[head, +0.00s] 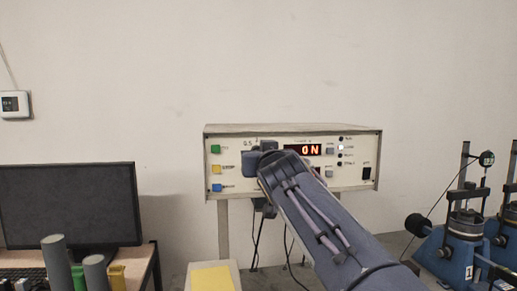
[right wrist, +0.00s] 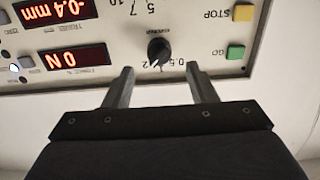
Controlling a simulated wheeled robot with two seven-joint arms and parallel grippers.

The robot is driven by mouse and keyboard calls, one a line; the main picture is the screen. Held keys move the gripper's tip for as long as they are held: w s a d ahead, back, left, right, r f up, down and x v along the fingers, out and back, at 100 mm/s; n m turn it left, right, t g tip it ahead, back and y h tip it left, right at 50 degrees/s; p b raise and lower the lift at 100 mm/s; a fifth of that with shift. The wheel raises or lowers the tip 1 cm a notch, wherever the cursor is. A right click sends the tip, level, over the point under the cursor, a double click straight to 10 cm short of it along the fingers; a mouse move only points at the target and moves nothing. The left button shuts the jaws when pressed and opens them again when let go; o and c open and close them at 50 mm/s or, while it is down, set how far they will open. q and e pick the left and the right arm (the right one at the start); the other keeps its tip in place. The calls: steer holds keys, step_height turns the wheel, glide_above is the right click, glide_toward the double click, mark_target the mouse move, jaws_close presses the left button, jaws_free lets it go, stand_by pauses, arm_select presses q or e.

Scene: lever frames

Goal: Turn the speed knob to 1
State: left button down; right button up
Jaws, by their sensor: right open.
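The speed knob (right wrist: 158,51) is a round black knob with a white pointer mark on the control box's front panel (right wrist: 205,57). In the right wrist view, which shows the panel upside down, the pointer is near the printed 2 and 0.5; I cannot tell its exact setting. My right gripper (right wrist: 160,70) is open, its two fingers spread either side of the knob's line and apart from it. In the head view my right gripper (head: 264,158) hides the knob. My left gripper is not in view.
Green (right wrist: 235,52) and yellow (right wrist: 243,13) buttons sit beside the knob. A dark monitor (head: 70,204) stands at left, blue test devices (head: 450,248) at right. Cables hang below the box.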

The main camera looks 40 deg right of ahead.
steer(key=shift+p+x, duration=0.95)
steer(key=shift+x, duration=1.3)
steer(key=shift+c, duration=0.4)
steer(key=c, duration=0.9)
steer(key=shift+n, duration=0.4)
steer(key=shift+w+a+f+n, duration=0.1)
steer(key=shift+f+n, duration=0.05)
steer(key=shift+n, duration=3.85)
